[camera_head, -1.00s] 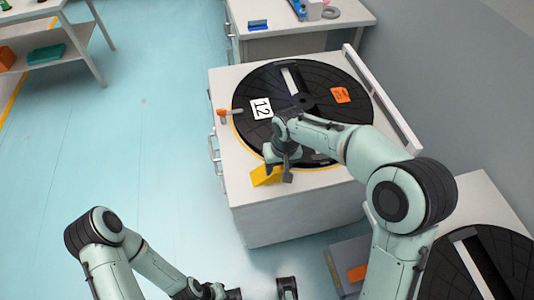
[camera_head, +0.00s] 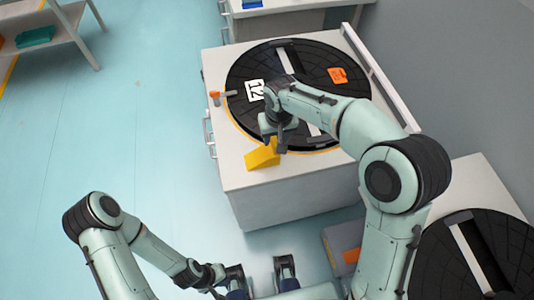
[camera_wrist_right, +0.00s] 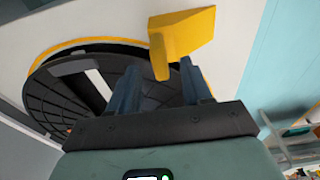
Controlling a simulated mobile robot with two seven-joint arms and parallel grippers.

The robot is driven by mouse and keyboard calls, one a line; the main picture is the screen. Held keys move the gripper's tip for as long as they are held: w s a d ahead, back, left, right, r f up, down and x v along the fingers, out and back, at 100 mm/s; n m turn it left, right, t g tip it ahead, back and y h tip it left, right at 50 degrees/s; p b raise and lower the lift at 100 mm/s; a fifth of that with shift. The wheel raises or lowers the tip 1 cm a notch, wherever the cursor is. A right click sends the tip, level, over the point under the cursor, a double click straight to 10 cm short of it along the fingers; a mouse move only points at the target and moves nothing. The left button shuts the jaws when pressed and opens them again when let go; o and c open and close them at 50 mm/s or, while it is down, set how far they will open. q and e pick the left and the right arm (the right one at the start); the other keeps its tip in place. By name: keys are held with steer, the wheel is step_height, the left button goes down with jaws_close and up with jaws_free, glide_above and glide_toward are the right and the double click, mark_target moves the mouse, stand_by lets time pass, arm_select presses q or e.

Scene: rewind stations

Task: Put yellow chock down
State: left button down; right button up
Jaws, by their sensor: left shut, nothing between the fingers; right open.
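The yellow chock (camera_head: 261,156) is a wedge at the front left corner of the white station top, beside the black turntable (camera_head: 245,108). It appears to rest on that top. My right gripper (camera_head: 279,143) is just to its right, pointing down. In the right wrist view the chock (camera_wrist_right: 187,34) lies beyond the fingertips of my open right gripper (camera_wrist_right: 160,75), with its narrow end near the gap between them. Whether a finger touches it, I cannot tell. My left gripper (camera_head: 236,284) is shut and empty at the bottom of the head view, away from the station.
The turntable carries a white "12" label (camera_head: 255,90) and an orange tag (camera_head: 337,75). An orange-tipped handle (camera_head: 215,97) sits at the left edge. A white rail (camera_head: 380,75) runs along the right side. A second turntable (camera_head: 480,255) is at lower right.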

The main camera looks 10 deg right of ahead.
mark_target(275, 140)
steer(key=f, duration=0.4)
steer(key=shift+w, duration=0.35)
steer(key=shift+r, duration=0.1)
jaws_close()
steer(key=shift+r, duration=0.1)
